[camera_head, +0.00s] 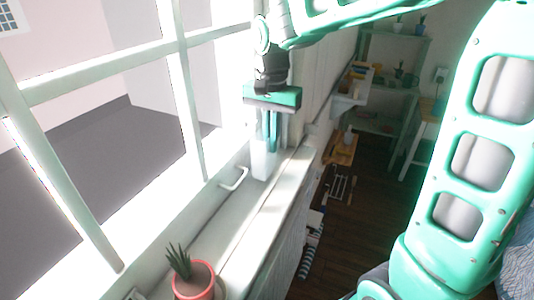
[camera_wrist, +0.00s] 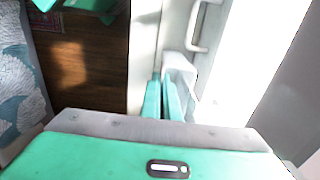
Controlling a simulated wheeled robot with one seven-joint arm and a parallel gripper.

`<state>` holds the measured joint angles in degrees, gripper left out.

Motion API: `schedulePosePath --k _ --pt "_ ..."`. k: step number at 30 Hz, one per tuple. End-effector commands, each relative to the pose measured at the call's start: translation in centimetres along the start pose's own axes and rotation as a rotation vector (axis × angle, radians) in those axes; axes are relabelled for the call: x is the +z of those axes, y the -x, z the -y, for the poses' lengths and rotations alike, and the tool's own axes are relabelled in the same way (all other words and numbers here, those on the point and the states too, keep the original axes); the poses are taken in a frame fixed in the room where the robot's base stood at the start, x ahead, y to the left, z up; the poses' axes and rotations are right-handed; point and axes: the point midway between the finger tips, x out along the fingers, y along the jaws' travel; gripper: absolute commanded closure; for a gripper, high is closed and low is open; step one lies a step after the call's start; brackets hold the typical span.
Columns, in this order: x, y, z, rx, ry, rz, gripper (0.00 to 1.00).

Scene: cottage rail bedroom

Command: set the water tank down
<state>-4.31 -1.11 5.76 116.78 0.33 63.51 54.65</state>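The water tank (camera_head: 262,164) is a pale, whitish container at the far end of the window sill (camera_head: 232,208). It looks upright in the head view. My gripper (camera_head: 271,148) points down over it, with its two green fingers close together at the tank's upper part. In the wrist view the tank (camera_wrist: 181,72) shows just beyond the fingertips (camera_wrist: 162,85), partly hidden by them. The fingers appear shut on its edge. I cannot tell whether the tank's base touches the sill or hangs slightly above it.
A white handle (camera_head: 235,178) stands on the window side near the tank. A potted succulent (camera_head: 192,280) sits on the near sill. The window frame (camera_head: 180,95) rises close to the left. Shelves (camera_head: 385,85) with pots stand at the back right.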

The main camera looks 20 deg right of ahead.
Motion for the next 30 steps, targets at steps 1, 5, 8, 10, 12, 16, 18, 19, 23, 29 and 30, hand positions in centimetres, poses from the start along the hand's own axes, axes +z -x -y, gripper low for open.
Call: schedulePosePath --k 1,5,8,10,12,16,18,19,23,29,30 --pt "0.0 -0.3 0.0 0.001 0.0 0.0 1.0" --pt "0.0 -1.9 0.0 0.003 0.0 0.002 1.0" --pt "0.0 -3.2 0.0 0.002 0.0 0.001 1.0" --pt "0.0 -3.6 0.0 0.001 0.0 0.0 1.0" --pt "0.0 -3.6 0.0 0.0 0.0 0.0 1.0" --pt "0.0 -3.6 0.0 0.0 0.0 0.0 1.0" --pt "0.0 -3.7 0.0 0.0 0.0 0.0 1.0" --pt "0.0 -3.8 0.0 0.0 0.0 0.0 1.0" --pt "0.0 -3.8 0.0 0.0 0.0 0.0 0.79" --pt "0.0 -3.8 0.0 0.0 -0.001 0.0 0.79" --pt "-0.1 -3.8 0.0 0.0 -0.001 0.0 0.79"
